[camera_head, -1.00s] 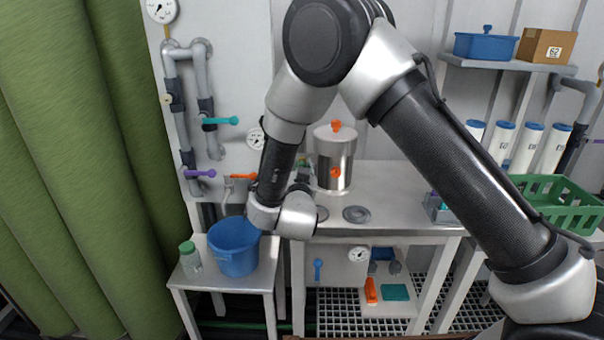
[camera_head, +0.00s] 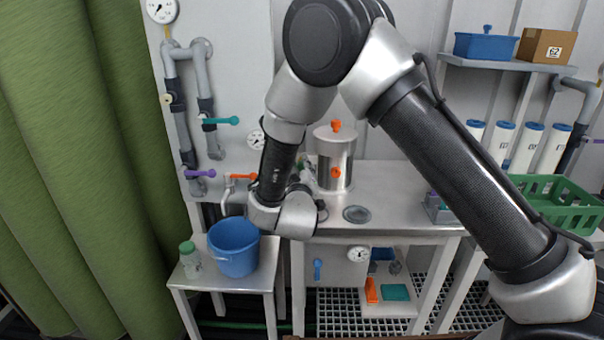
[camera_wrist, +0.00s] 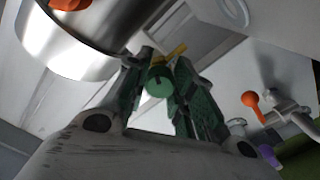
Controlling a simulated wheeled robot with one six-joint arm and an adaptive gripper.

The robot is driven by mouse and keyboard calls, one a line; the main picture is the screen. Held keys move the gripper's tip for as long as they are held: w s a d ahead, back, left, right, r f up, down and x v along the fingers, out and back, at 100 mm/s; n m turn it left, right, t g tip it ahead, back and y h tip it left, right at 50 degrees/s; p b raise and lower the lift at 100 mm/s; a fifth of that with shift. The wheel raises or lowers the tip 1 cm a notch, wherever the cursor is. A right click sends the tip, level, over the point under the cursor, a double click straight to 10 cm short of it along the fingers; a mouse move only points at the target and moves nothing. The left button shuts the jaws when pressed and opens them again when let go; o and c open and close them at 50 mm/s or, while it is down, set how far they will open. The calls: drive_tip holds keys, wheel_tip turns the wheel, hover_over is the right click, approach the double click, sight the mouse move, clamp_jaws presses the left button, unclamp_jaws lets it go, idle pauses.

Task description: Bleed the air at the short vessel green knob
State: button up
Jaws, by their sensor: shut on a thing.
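The short vessel (camera_head: 331,153) is a steel cylinder with an orange knob on its lid and another on its side. It stands on the bench behind my wrist in the head view. Its steel wall (camera_wrist: 70,48) also shows at upper left in the wrist view. The round green knob (camera_wrist: 158,82) sits between the two finger pads of my gripper (camera_wrist: 162,72), which is shut on it. A small yellow piece lies just beyond the knob. In the head view my wrist hides the knob and fingers.
A blue bucket (camera_head: 234,246) and a green-capped bottle (camera_head: 190,259) stand on the low table at left. Pipes with teal, purple and orange (camera_head: 243,177) handles are on the wall. A round lid (camera_head: 356,214) lies on the bench.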

drive_tip(key=m, duration=1.3)
drive_tip(key=o, duration=1.1)
drive_tip(key=shift+c, duration=0.2)
drive_tip(key=shift+s, duration=0.15)
